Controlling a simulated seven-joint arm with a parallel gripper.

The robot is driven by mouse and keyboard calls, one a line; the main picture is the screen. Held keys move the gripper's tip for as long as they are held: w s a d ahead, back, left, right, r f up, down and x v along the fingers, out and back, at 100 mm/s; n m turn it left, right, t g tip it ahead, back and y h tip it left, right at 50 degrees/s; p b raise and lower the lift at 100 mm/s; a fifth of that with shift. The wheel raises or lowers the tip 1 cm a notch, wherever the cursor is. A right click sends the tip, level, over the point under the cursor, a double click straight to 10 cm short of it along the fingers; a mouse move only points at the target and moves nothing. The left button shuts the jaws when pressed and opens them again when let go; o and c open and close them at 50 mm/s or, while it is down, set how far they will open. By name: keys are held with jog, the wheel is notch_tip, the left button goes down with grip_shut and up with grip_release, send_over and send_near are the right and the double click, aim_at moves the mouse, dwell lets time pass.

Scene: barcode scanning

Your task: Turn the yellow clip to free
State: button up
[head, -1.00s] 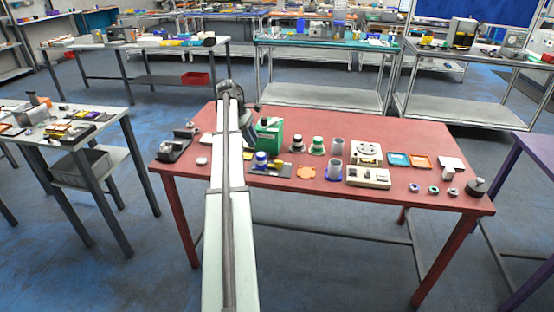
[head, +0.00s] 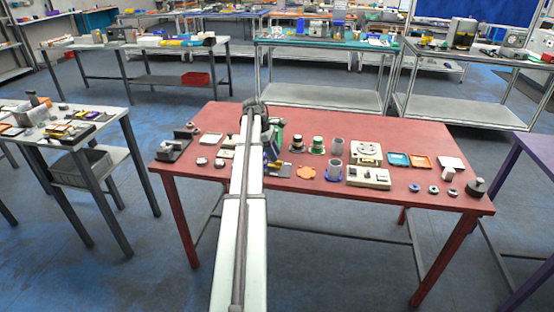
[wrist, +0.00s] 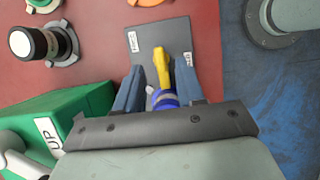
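The yellow clip (wrist: 160,66) stands on a blue round base (wrist: 165,98) on a dark grey plate (wrist: 150,37). The plate carries two small white labels, one left of the clip and one to its right; their print is too small to read. In the wrist view my gripper (wrist: 159,72) is open, with one blue-grey finger on each side of the clip and a small gap on both sides.
A green box (wrist: 75,113) marked UP stands left of my gripper in the wrist view. A black-and-white knob (wrist: 30,43) and an orange flange (wrist: 147,2) are near the plate. The red table (head: 430,140) has free room at its back right.

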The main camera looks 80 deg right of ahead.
aim_at(275, 164)
jog(key=shift+x, duration=1.65)
grip_shut()
